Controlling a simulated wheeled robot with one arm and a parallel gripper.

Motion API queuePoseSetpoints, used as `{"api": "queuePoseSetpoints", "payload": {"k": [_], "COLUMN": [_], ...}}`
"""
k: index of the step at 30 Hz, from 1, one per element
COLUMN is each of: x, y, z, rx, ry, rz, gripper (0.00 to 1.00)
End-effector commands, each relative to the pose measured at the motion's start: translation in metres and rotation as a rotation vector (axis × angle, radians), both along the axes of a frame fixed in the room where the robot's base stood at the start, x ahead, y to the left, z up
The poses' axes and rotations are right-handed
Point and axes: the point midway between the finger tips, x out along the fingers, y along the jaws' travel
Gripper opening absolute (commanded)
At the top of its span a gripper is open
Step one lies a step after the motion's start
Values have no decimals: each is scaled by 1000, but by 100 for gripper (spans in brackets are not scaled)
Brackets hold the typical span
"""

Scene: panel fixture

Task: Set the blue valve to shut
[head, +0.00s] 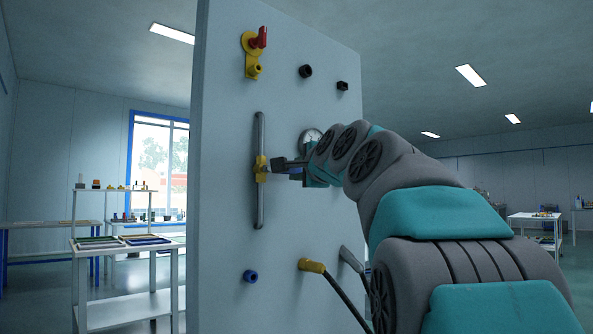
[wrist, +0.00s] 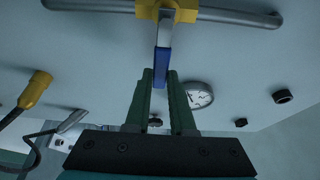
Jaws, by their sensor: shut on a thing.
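The blue valve has a yellow body (head: 260,168) on a vertical grey pipe (head: 259,205) fixed to the panel. The yellow body also shows at the top of the wrist view (wrist: 168,9). Its lever has a bare metal part near the body and a blue grip (wrist: 162,64). The lever stands out across the pipe, about at right angles to it. My gripper (head: 287,166) is at the right of the valve in the head view. In the wrist view my gripper (wrist: 161,76) has its green fingers on both sides of the blue grip, shut on it. The grip's end is between the fingers.
The panel (head: 225,120) also bears a red-handled yellow valve (head: 257,40), a gauge (head: 311,136), dark knobs (head: 305,71), a blue fitting (head: 250,276) and a yellow-ended cable (head: 312,266). The gauge is close to my gripper. Shelves and tables stand well behind.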

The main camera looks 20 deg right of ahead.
Motion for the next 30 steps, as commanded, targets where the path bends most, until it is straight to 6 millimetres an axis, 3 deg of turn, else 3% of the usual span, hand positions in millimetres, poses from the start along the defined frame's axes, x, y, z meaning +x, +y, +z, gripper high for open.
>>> {"api": "queuePoseSetpoints", "payload": {"k": [3, 4, 11, 23, 30], "x": [1, 1, 1, -3, -28], "y": [-1, -1, -1, 0, 2], "z": [-3, -3, -2, -1, 0], "rx": [1, 1, 0, -1, -2], "ry": [5, 5, 4, 2, -1], "rz": [0, 0, 0, 0, 0], "gripper": [0, 25, 51, 52, 52]}}
